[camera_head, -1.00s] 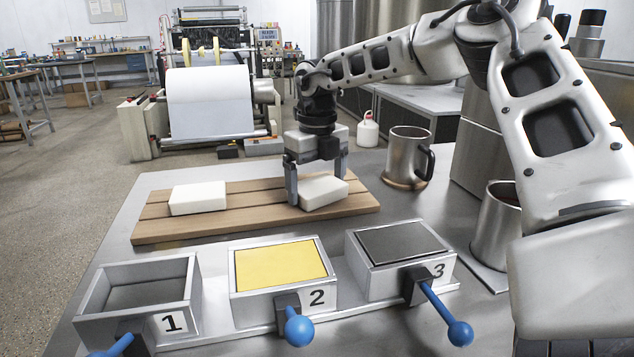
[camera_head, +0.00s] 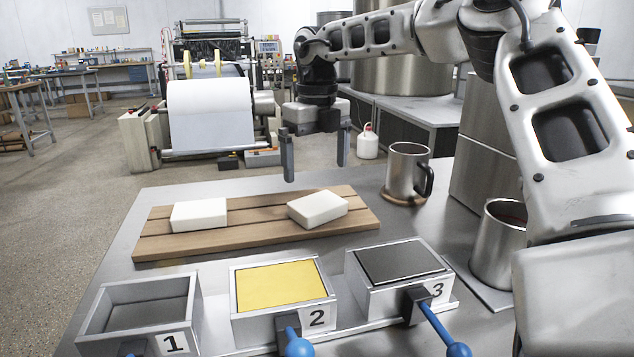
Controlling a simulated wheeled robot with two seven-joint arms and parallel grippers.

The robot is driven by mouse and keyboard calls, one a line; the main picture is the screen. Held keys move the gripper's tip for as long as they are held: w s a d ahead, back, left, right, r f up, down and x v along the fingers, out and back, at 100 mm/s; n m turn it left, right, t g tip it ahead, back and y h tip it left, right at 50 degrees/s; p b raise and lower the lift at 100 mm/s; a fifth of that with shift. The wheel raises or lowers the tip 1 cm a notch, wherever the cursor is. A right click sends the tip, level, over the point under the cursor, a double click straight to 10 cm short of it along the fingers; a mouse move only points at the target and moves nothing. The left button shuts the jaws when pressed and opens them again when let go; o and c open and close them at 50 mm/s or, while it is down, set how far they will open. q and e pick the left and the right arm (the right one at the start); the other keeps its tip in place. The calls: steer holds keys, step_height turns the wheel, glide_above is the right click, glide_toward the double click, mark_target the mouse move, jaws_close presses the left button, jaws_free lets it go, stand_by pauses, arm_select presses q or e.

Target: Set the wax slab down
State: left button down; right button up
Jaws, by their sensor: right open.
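Two white wax slabs lie on the slatted wooden board (camera_head: 255,237). One slab (camera_head: 199,215) lies at the left of the board. The other slab (camera_head: 318,208) lies right of the middle, turned slightly. My right gripper (camera_head: 315,172) is open and empty above and behind the right slab, clear of it. Its fingers are wide apart and point down. My left gripper is not in view.
Three numbered boxes stand in front: an empty one (camera_head: 88,310), a yellow-filled one (camera_head: 282,285) and a dark-topped one (camera_head: 400,262), with blue-knobbed handles. A steel mug (camera_head: 404,170) stands right of the board, a steel pot (camera_head: 497,250) farther right. A paper roll machine stands behind.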

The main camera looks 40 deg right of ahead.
step_height(320, 180, up, 4)
stand_by(0.8)
